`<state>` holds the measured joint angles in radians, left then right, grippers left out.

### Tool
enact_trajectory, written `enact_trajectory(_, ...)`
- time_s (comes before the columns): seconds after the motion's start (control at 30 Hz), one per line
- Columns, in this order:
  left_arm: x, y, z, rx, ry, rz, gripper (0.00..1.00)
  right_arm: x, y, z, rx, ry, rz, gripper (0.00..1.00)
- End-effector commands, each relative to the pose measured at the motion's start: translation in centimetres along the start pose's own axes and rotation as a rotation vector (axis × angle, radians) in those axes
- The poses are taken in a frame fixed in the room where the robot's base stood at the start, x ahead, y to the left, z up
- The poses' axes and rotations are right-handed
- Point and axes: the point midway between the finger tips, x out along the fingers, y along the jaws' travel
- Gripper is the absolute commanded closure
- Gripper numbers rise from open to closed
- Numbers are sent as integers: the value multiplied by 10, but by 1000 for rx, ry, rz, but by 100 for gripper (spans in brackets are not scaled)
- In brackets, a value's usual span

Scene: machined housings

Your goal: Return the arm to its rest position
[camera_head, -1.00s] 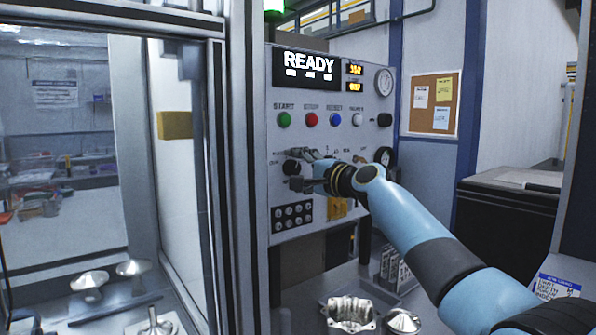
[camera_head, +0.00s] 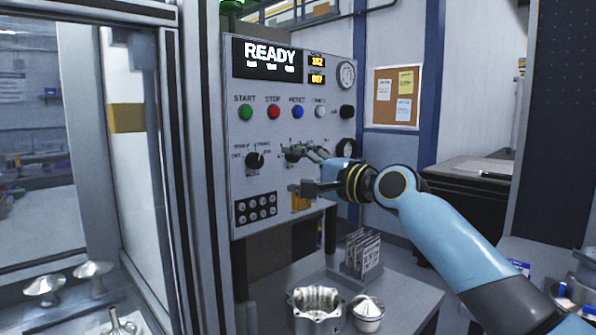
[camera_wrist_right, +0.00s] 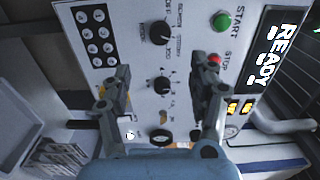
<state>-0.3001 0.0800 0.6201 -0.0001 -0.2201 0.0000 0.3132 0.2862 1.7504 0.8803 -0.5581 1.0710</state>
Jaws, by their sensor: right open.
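My right arm (camera_head: 440,235) is light blue with dark bands and comes in from the lower right in the head view. Its gripper (camera_head: 302,170) is open and empty in front of the grey control panel (camera_head: 222,195). In the right wrist view the two fingers of the right gripper (camera_wrist_right: 165,88) stand apart, with the panel's knobs showing between and beyond them. No object is between the fingers. My left gripper is in neither view.
A black rotary knob (camera_head: 255,161) and a green START button (camera_head: 246,112) are on the panel, whose display reads READY. Below are a metal housing (camera_head: 316,308), a round metal part (camera_head: 367,312) and a rack of cards (camera_head: 361,254). A framed glass enclosure (camera_head: 183,200) stands at left.

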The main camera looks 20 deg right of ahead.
Motion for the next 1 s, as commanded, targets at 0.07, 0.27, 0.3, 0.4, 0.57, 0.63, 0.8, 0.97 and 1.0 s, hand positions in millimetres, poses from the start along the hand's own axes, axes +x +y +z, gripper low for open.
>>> enact_trajectory(0.07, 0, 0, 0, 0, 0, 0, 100, 0, 0, 0, 0, 0, 0, 40)
enact_trajectory(0.27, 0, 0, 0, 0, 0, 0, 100, 0, 0, 0, 0, 0, 0, 40)
enact_trajectory(0.3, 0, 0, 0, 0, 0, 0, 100, 0, 0, 0, 0, 0, 0, 40)
enact_trajectory(0.4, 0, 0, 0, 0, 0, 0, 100, -1, 4, 2, -10, -2, 9, 40)
enact_trajectory(0.57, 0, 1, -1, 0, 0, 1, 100, -25, 51, 28, -166, -41, 137, 40)
enact_trajectory(0.63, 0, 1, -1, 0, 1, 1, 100, -50, 89, 48, -306, -82, 248, 40)
enact_trajectory(0.8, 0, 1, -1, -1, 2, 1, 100, -145, 181, 93, -700, -240, 572, 40)
enact_trajectory(0.97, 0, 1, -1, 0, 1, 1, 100, -228, 224, 111, -945, -389, 803, 40)
enact_trajectory(1.0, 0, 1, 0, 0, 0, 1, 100, -246, 230, 114, -988, -423, 848, 40)
